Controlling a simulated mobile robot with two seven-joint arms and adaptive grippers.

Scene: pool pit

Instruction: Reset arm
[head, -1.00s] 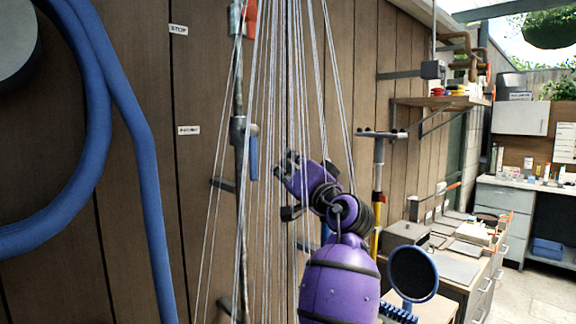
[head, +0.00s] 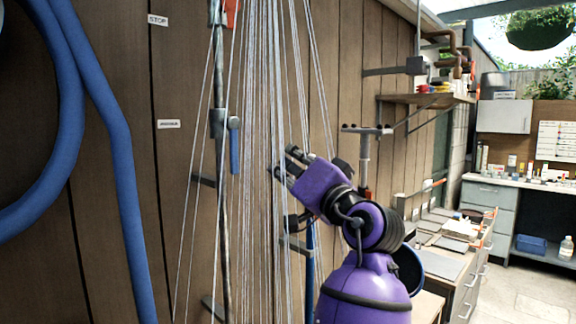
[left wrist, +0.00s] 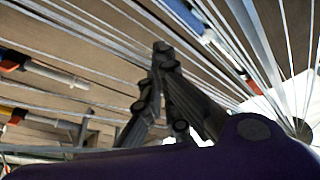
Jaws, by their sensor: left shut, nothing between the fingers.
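My left gripper (head: 284,166) is at the end of my purple arm in the middle of the head view. It points up and left at a bundle of thin pale cords (head: 262,110) hanging in front of the wooden wall. In the left wrist view, the dark fingers of my left gripper (left wrist: 163,50) come together at the tips with nothing between them. The cords (left wrist: 85,48) spread around the fingers there; I cannot tell whether any touch. My right gripper is not in view.
A blue hose (head: 118,170) hangs at left. A pipe with a blue-handled valve (head: 234,145) runs up the wall behind the cords. A T-topped pole (head: 365,150), cluttered bench (head: 445,268) and shelf (head: 428,98) stand at right. Open floor (head: 515,290) shows at lower right.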

